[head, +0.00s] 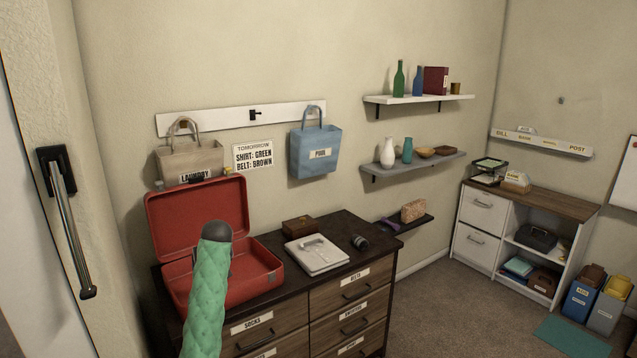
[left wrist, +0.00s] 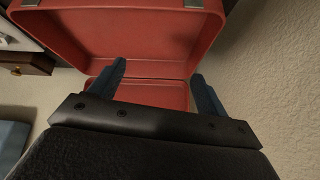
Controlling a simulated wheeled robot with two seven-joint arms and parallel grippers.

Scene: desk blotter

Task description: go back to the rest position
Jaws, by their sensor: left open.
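My left gripper (left wrist: 157,70) is open, its two dark blue fingers spread apart with nothing between them. In the left wrist view the open red suitcase (left wrist: 140,40) lies beyond the fingers. In the head view the suitcase (head: 196,210) stands open on the left of the dresser top, its lid raised towards the wall. My green padded arm rises from the bottom edge and covers part of the suitcase. The visible parts of the suitcase's inside look empty. My right gripper is in neither view.
The dark dresser (head: 378,244) also holds a white flat item (head: 316,256), a small wooden box (head: 299,226) and a dark cylinder (head: 360,242). A laundry bag (head: 190,160) and a blue bag (head: 315,152) hang above. Carpet right of the dresser is clear.

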